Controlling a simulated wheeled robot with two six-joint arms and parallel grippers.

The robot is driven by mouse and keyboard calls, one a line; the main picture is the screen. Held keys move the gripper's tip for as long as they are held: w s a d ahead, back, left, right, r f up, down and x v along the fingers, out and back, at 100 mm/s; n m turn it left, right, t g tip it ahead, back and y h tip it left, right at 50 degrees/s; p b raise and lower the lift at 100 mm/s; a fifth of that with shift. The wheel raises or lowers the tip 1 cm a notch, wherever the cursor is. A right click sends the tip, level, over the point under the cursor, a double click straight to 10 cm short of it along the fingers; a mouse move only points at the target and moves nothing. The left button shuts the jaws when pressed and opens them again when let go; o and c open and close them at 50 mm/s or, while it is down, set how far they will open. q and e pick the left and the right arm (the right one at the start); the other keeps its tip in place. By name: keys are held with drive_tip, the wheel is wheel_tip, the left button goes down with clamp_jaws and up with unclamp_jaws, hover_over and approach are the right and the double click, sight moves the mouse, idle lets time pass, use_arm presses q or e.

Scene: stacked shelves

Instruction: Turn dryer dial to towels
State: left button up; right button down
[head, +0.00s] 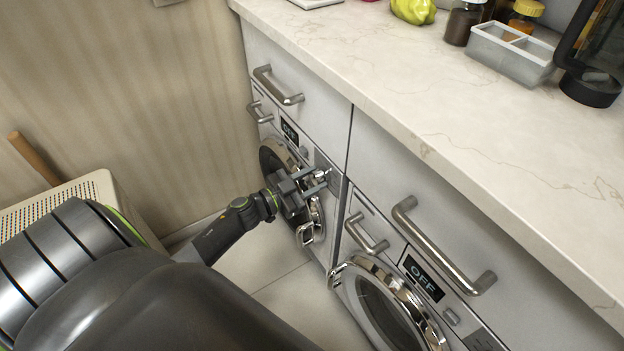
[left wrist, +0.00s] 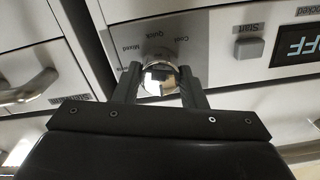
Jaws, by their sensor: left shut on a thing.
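The chrome dial (left wrist: 160,79) sits on the control panel of the machine on the left in the head view. It also shows small in the head view (head: 321,174). My left gripper (head: 318,181) is shut on the dial, with one finger on each side of it in the left wrist view (left wrist: 160,88). Labels around the dial read Cool, Quick and Mixed; other labels are hidden or unreadable. I cannot tell which label the dial points to. This machine's display (head: 290,131) reads OFF. My right gripper is not in view.
A second machine with its own OFF display (head: 424,277) and round chrome door (head: 388,310) stands at the right. Drawer handles (head: 278,85) stick out above the panels. A marble counter (head: 440,100) overhangs them. A start button (left wrist: 248,48) is beside the dial.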

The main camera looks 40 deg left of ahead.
use_arm(q)
drive_tip(key=m, duration=0.5)
drive_tip(key=shift+m, duration=1.3)
drive_tip(key=shift+f+m, duration=0.1)
drive_tip(key=shift+m, duration=1.3)
drive_tip(key=m+b, duration=0.1)
drive_tip(key=m, duration=0.2)
drive_tip(key=shift+b, duration=0.3)
drive_tip(key=shift+m+b, duration=0.55)
drive_tip(key=shift+m, duration=1.35)
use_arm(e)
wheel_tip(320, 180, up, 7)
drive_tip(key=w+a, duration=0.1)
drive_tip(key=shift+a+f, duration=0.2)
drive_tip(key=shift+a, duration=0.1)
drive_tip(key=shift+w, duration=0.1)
